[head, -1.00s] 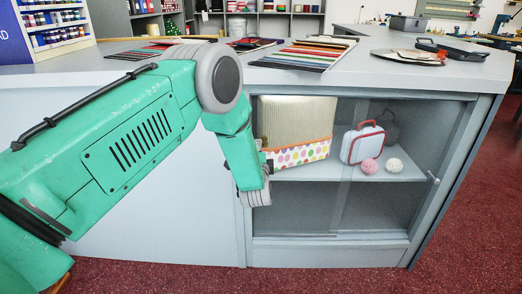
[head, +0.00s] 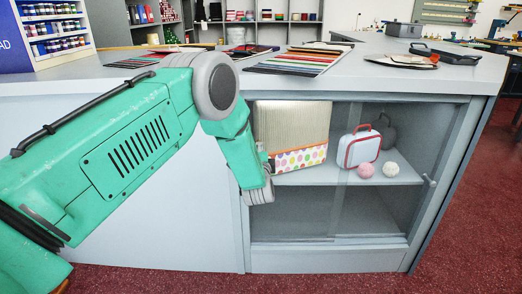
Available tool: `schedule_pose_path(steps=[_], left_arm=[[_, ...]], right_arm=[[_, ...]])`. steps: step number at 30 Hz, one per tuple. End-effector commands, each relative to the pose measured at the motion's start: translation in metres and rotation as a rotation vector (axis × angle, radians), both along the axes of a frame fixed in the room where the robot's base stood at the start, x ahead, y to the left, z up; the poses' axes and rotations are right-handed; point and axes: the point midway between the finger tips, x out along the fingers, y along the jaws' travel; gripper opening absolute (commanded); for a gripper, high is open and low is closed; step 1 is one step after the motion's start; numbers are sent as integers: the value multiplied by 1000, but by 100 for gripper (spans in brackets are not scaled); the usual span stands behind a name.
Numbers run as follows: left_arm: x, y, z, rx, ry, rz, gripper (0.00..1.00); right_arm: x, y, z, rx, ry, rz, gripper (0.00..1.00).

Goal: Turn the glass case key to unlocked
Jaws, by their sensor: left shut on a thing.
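The glass case (head: 370,240) is built into the grey counter front, with sliding glass panes. My left gripper (head: 258,195) is at the left edge of the case, pointing down and away from me. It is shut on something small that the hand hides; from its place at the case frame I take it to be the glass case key. The key itself and its angle cannot be seen. My right gripper is out of view.
Swatch cards (head: 300,60) lie on the countertop (head: 440,84). The red floor (head: 470,220) at right is clear.

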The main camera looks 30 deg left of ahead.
Motion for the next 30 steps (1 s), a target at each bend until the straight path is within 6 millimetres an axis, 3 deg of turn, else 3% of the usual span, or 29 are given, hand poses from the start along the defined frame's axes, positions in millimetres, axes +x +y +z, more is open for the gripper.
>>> schedule_pose_path(steps=[21, 30], left_arm=[[-1, 4, 1, -399, -248, 5, 0], [-2, 2, -1, -421, -257, 3, 0]], right_arm=[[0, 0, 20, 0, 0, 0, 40], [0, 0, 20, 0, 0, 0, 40]])
